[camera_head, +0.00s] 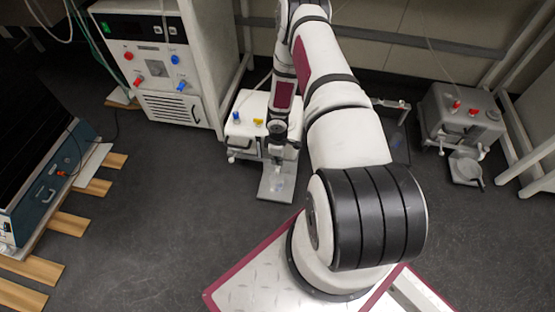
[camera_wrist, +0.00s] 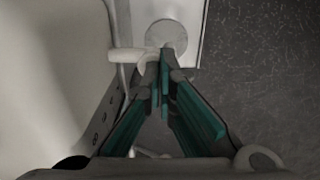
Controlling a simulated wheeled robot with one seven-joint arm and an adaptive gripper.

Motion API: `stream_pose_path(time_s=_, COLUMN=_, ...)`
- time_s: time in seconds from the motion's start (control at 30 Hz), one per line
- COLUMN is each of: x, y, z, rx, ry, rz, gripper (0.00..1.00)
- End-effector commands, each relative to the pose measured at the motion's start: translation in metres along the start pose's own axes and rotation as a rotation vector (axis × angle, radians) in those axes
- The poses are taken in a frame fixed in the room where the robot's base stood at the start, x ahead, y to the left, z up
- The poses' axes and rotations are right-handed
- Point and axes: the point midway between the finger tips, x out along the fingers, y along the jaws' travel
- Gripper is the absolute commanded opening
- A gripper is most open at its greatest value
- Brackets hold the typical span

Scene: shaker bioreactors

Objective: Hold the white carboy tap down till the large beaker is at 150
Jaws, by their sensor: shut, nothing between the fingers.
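The white carboy (camera_head: 246,113) stands on the floor, with blue and yellow fittings on top. In the wrist view its pale wall (camera_wrist: 50,70) fills the left side. A short white bar, apparently the tap (camera_wrist: 127,55), sticks out from it near my fingertips; I cannot tell whether they touch. My gripper (camera_head: 276,154) points down at the carboy's front and is shut and empty; its fingertips also show in the wrist view (camera_wrist: 164,56). A clear beaker (camera_head: 277,183) stands on a pale plate (camera_head: 270,194) below. A round grey shape (camera_wrist: 166,34) lies beyond the fingertips. The beaker's level is unreadable.
A white cabinet unit (camera_head: 150,60) is at the back left. A blue machine (camera_head: 50,185) on wooden slats is at the left. The dark floor between is clear.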

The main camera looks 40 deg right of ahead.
Motion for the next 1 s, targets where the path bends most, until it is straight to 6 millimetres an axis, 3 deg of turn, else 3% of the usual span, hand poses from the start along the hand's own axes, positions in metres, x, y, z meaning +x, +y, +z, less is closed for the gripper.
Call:
stream_pose_path(time_s=0.3, x=0.024, y=0.0, z=0.0, rx=-0.002, ry=-0.001, rz=0.001, gripper=0.0)
stream_pose_path(time_s=1.0, x=0.025, y=-0.004, z=0.0, rx=-0.002, ry=-0.001, rz=-0.006, gripper=0.0)
